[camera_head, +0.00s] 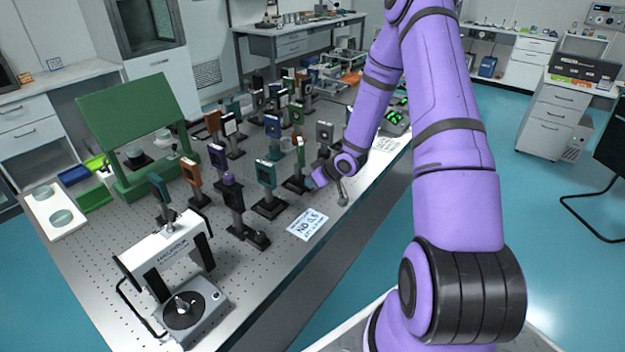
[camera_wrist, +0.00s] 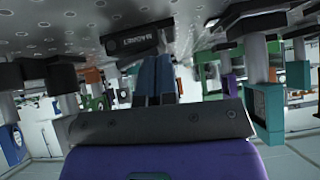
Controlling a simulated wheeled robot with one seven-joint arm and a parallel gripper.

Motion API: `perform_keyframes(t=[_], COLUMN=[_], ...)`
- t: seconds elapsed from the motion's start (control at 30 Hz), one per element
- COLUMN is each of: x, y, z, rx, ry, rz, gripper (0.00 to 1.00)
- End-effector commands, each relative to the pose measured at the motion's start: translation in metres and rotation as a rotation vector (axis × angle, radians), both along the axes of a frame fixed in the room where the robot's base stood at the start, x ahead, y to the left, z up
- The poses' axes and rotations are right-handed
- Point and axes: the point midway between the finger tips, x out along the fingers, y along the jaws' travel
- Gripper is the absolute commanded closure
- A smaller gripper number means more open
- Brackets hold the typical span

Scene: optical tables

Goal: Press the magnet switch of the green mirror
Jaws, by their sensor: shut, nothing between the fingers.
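In the head view, a slim green mirror (camera_head: 300,151) stands upright on a post with a dark base (camera_head: 295,184). My gripper (camera_head: 311,181) is low beside this base, on its right. In the wrist view, which looks upside down, my gripper's blue fingers (camera_wrist: 157,78) are together and empty. Their tips are close to a black magnet base (camera_wrist: 138,38) with white lettering; I cannot tell whether they touch it. Green parts (camera_wrist: 98,89) show behind the base. The switch itself is too small to make out.
A teal mount (camera_head: 266,174) stands left of my gripper and also shows in the wrist view (camera_wrist: 268,106). A grey mount (camera_head: 324,133) stands behind it. A white "ND 0.5" card (camera_head: 307,224) lies in front. Several other mounts crowd the perforated table (camera_head: 270,275).

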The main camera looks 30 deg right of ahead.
Motion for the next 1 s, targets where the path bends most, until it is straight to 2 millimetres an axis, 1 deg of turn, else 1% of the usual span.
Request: perform_keyframes(t=[0.4, 0.7, 0.87, 1.0], x=[0.005, 0.005, 0.007, 0.013], y=[-0.013, -0.013, -0.010, 0.003], z=[0.007, 0.007, 0.011, 0.026], rx=[0.000, 0.000, -0.001, -0.001], ry=[-0.001, 0.000, 0.000, -0.003], rz=[-0.001, 0.000, 0.001, 0.003], gripper=[1.00, 1.00, 1.00, 1.00])
